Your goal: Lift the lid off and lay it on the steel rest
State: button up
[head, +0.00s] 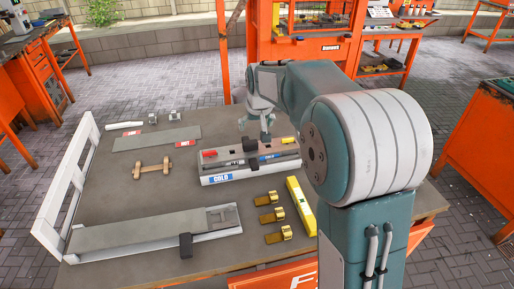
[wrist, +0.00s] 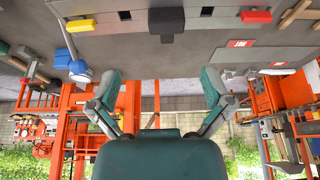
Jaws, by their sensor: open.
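A long pale grey box (head: 225,178) with a blue COLD label lies right of the table's middle. A grey lid-like top with a dark block handle (head: 250,145) seems to sit on it, with a red piece (head: 209,153) and a yellow piece (head: 287,140) near its ends. The dark block also shows in the wrist view (wrist: 157,22). My gripper (head: 266,137) points down over the box's far side, right of the dark block. In the wrist view my gripper (wrist: 161,76) has its fingers wide apart with nothing between them. A flat grey plate (head: 158,138) with red HOT labels, possibly the steel rest, lies bare behind left.
A long grey channel (head: 140,233) with a dark block lies at the front left. A yellow bar (head: 299,205) and brass-coloured clips (head: 272,217) lie front right. A wooden piece (head: 152,169) lies left of the box. A white rail (head: 67,190) edges the table's left side.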

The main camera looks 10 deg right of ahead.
send_over(250, 142)
jog(key=s, duration=0.2)
notch_tip(250, 142, down, 4)
jog(key=shift+f, duration=0.2)
jog(key=shift+w+d+f, duration=0.15)
jog(key=shift+d+f, duration=0.1)
jog(key=shift+f, duration=0.35)
jog(key=x, duration=0.3)
jog(key=shift+w+f, duration=0.15)
jog(key=shift+f, duration=0.15)
jog(key=shift+w+a+f, duration=0.25)
jog(key=shift+a+f, duration=0.05)
jog(key=shift+f, duration=0.25)
jog(key=shift+d, duration=0.1)
jog(key=c, duration=1.3)
